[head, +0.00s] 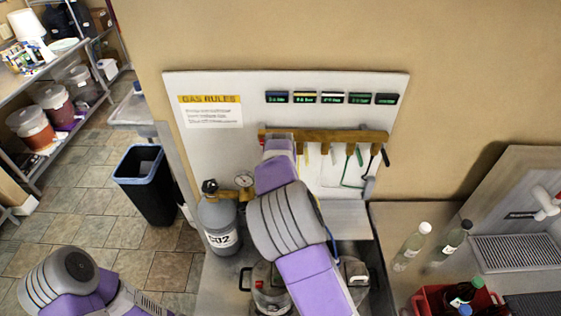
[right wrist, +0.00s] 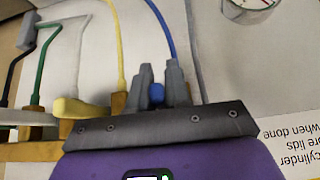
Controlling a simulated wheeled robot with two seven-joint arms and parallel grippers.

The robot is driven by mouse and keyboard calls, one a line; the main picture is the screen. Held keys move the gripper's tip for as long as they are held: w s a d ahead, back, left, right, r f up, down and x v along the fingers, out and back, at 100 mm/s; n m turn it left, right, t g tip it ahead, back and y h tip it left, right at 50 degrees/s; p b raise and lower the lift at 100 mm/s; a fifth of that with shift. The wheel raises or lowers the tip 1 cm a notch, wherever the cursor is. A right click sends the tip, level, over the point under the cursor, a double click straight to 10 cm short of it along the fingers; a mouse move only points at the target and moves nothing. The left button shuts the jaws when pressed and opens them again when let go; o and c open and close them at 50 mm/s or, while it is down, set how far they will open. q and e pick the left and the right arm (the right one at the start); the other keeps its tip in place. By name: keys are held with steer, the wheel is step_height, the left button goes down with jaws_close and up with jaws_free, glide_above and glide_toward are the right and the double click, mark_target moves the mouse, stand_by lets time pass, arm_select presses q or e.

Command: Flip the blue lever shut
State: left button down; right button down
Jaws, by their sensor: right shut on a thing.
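The brass manifold bar (head: 335,136) runs along the white wall panel in the head view. My right arm reaches up to its left part and hides the blue lever there. In the right wrist view, my right gripper (right wrist: 161,88) has its two grey fingers closed around the small blue lever (right wrist: 157,94). A blue hose (right wrist: 161,30) runs away behind the fingers. The lever's exact angle is hard to tell, as the fingers and gripper body cover most of it. My left arm shows at the lower left of the head view, but its gripper is out of frame.
A yellow lever (right wrist: 80,108) and a white lever (right wrist: 28,117) sit beside the gripper on the bar. A CO2 cylinder (head: 218,225) with a gauge (head: 244,180) stands left of my right arm. Bottles (head: 412,246) and a red crate (head: 430,300) stand at the right.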

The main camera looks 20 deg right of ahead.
steer(key=c, duration=1.2)
jaws_free()
steer(key=shift+o, duration=0.2)
steer(key=shift+r, duration=0.1)
steer(key=shift+s+a+r, duration=0.1)
steer(key=shift+s+r, duration=0.1)
steer(key=shift+r, duration=0.15)
steer(key=v, duration=0.6)
steer(key=shift+s+r+b, duration=0.25)
steer(key=shift+b, duration=0.1)
